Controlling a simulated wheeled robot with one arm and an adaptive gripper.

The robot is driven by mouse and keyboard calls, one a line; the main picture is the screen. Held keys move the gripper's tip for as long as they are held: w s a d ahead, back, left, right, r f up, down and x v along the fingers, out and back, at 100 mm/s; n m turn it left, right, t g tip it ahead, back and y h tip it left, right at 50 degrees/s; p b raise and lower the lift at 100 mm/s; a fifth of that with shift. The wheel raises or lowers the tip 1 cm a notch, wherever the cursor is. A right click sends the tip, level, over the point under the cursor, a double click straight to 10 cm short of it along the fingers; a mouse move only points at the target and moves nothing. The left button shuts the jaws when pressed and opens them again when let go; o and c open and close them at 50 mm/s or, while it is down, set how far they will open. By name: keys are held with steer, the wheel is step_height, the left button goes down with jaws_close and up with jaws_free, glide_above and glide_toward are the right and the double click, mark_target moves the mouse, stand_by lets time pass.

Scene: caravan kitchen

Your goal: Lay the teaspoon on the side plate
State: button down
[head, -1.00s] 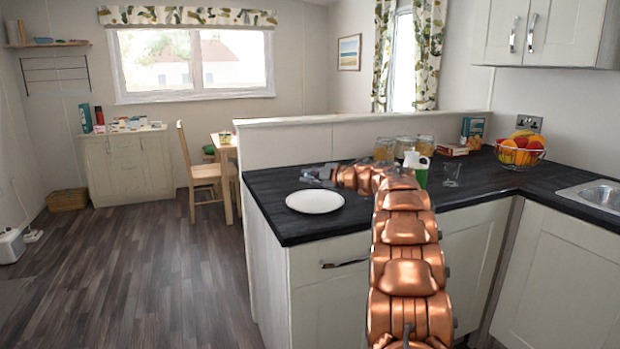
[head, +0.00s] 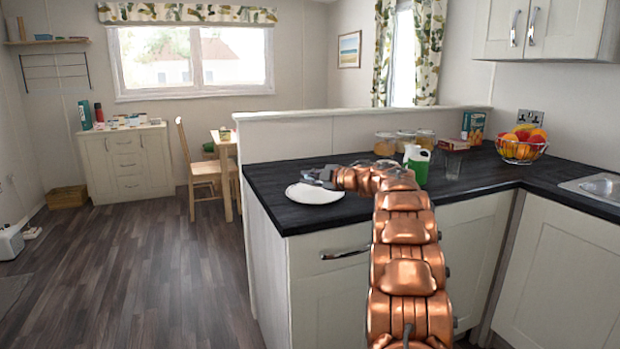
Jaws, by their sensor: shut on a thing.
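The white side plate (head: 312,195) lies on the dark worktop near its left front corner. My gripper (head: 306,179) is over the back part of the plate, at the end of my copper-coloured arm, and hides some of the plate. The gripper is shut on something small. I take this to be the teaspoon, but it is too small in the head view to make out. I cannot tell whether it touches the plate.
A wire fruit basket (head: 521,147) stands at the right. A low partition (head: 290,143) backs the worktop. The worktop left of the plate is bare.

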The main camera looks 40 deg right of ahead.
steer(key=c, duration=1.1)
jaws_free()
steer(key=shift+s, duration=0.1)
steer(key=v, duration=1.1)
steer(key=shift+s+d, duration=0.1)
steer(key=shift+s, duration=0.3)
